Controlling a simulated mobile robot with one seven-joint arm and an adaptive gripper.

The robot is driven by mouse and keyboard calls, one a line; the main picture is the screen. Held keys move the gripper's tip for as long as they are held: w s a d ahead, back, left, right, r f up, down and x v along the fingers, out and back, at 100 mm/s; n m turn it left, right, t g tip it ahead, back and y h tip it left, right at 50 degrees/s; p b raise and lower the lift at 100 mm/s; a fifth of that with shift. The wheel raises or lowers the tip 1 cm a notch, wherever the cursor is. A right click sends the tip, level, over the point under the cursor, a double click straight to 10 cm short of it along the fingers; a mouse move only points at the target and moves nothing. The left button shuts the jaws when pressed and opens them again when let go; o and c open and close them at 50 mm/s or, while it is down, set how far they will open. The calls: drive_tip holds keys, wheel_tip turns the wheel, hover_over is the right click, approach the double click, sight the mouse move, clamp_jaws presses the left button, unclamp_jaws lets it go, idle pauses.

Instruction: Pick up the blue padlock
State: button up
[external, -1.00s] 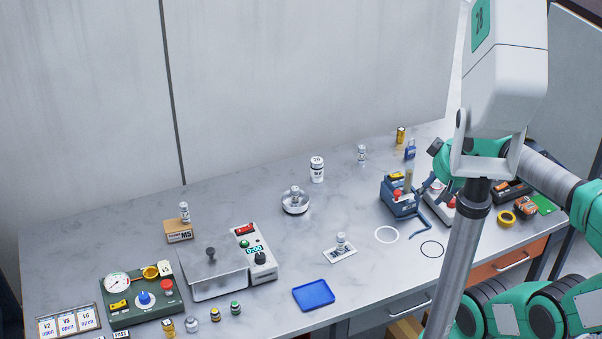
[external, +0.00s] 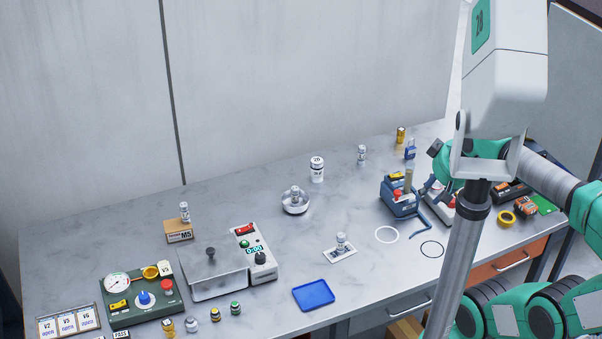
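The blue padlock (external: 410,153) stands upright near the back right edge of the table, small in the view. My wrist (external: 440,148) is to the right of it, partly behind my white column. My gripper's fingers are mostly hidden or too small to make out, around the blue device and the column. I cannot tell whether they are open or shut. Nothing is seen holding the padlock.
A yellow battery-like cylinder (external: 401,135) stands just behind the padlock and a white vial (external: 361,154) to its left. A blue device (external: 402,200) with an upright tube stands in front of it. The table's middle around the blue tray (external: 313,295) has free room.

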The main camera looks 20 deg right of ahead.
drive_tip(key=w+d+r+m+p, duration=0.25)
drive_tip(key=w+m, duration=0.25)
drive_tip(key=w, duration=0.4)
drive_tip(key=w+d+r+m+p, duration=0.1)
drive_tip(key=w+d+m+p, duration=0.4)
drive_tip(key=w, duration=0.4)
drive_tip(key=w+d+r+m+p, duration=0.1)
drive_tip(key=w+d+m+p, duration=0.1)
drive_tip(key=w+m, duration=0.55)
drive_tip(key=w+d+f+m+p, duration=0.4)
drive_tip(key=w+d+f+m, duration=0.4)
drive_tip(key=d, duration=0.3)
drive_tip(key=w+d+f+m+g+y+p, duration=0.1)
drive_tip(key=w+d+f+m+p, duration=0.3)
drive_tip(key=w+d+f+m, duration=0.4)
drive_tip(key=w+d, duration=0.3)
drive_tip(key=shift+d+f+p, duration=0.2)
drive_tip(key=shift+f+p, duration=0.15)
drive_tip(key=shift+p, duration=0.05)
drive_tip(key=shift+f, duration=0.15)
drive_tip(key=x, duration=0.8)
drive_tip(key=shift+f+b, duration=0.2)
drive_tip(key=shift+b, duration=0.25)
